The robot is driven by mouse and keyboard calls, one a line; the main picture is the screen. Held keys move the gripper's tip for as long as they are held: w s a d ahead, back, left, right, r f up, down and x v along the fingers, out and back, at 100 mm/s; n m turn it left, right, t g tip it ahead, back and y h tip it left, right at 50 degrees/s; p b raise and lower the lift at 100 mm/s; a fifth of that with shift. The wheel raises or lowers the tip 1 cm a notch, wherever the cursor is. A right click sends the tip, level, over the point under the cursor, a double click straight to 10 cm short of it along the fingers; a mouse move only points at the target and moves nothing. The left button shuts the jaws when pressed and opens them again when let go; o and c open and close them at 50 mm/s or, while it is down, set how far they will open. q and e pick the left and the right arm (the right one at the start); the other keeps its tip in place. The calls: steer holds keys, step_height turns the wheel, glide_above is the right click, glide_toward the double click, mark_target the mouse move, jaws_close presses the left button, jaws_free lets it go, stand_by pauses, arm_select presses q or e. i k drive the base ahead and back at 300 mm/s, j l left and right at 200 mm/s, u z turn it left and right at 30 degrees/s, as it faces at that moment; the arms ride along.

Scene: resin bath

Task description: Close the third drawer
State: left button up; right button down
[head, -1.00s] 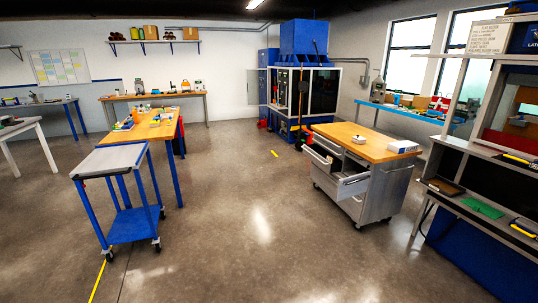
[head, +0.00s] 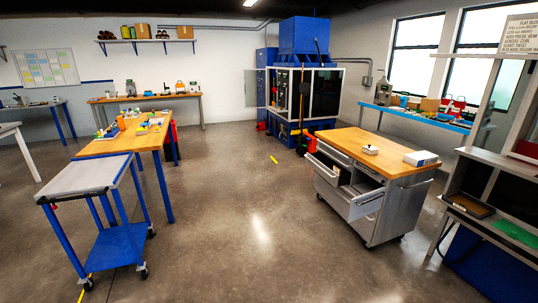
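A grey metal drawer cabinet (head: 385,218) with a wooden top (head: 372,150) stands on wheels at the right of the head view. Several of its drawers stand pulled out by differing amounts on the side facing left. A lower open drawer (head: 352,203) sticks out furthest toward me. Another open drawer (head: 325,172) sits higher and farther back along the cabinet. I cannot tell from this distance which drawer is the third. Neither of my grippers is in view.
A blue-legged cart (head: 88,178) and a long wooden workbench (head: 130,140) stand at left. A grey bench (head: 500,160) stands right of the cabinet. A blue machine (head: 303,75) is at the back. The concrete floor (head: 235,230) between cart and cabinet is clear.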

mark_target(324, 166)
steer(key=i, duration=1.25)
steer(key=i+j+z, duration=0.1)
steer(key=i, duration=1.15)
steer(key=i+j+z, duration=0.1)
steer(key=i+z, duration=0.3)
steer(key=i+j+z, duration=0.8)
steer(key=i+l, duration=0.1)
steer(key=i, duration=0.05)
